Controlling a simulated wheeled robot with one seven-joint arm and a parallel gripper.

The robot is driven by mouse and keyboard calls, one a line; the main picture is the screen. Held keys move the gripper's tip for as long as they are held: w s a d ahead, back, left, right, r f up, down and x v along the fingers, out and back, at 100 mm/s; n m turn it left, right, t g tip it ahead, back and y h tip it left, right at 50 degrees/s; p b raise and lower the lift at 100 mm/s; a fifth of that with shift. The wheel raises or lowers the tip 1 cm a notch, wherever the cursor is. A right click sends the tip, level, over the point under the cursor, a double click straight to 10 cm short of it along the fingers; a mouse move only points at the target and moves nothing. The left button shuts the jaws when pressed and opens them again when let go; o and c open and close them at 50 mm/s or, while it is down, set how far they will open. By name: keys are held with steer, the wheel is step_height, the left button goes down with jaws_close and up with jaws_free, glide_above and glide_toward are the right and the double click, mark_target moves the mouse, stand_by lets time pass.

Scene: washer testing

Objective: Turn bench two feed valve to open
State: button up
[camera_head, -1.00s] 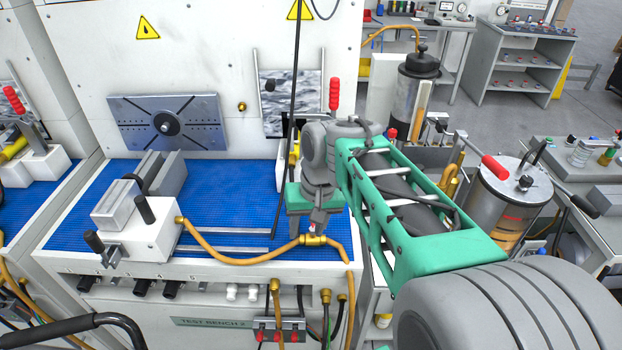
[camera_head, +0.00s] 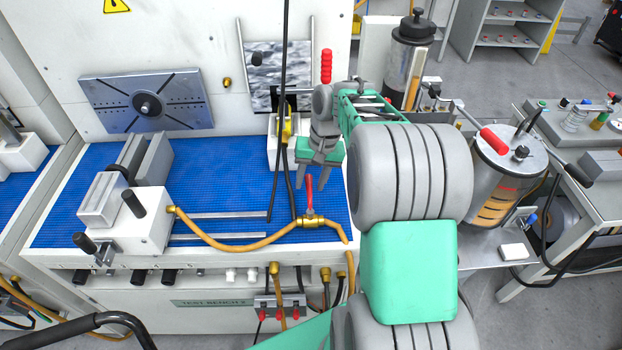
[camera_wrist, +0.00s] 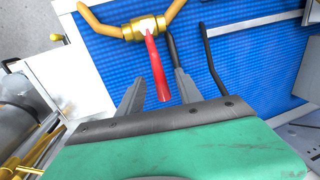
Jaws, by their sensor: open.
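The feed valve is a brass fitting (camera_head: 311,221) in the yellow hose line at the front edge of bench two's blue top. Its red lever (camera_head: 309,194) points crosswise to the hose line, toward the back in the head view. In the wrist view, the brass body (camera_wrist: 146,28) is at the top and the red lever (camera_wrist: 157,72) runs down toward my gripper. My gripper (camera_head: 310,187) is open, with its fingers pointing down at the lever. The wrist view shows one finger on each side of the lever's free end, with gaps; contact cannot be told.
A white block vise (camera_head: 135,222) stands on the left of the bench. A metal canister (camera_head: 498,180) with a red-handled lever stands to the right. The blue top (camera_head: 225,180) between vise and valve is mostly clear.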

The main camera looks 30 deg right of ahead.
steer(key=shift+c, duration=0.5)
jaws_close()
stand_by(0.8)
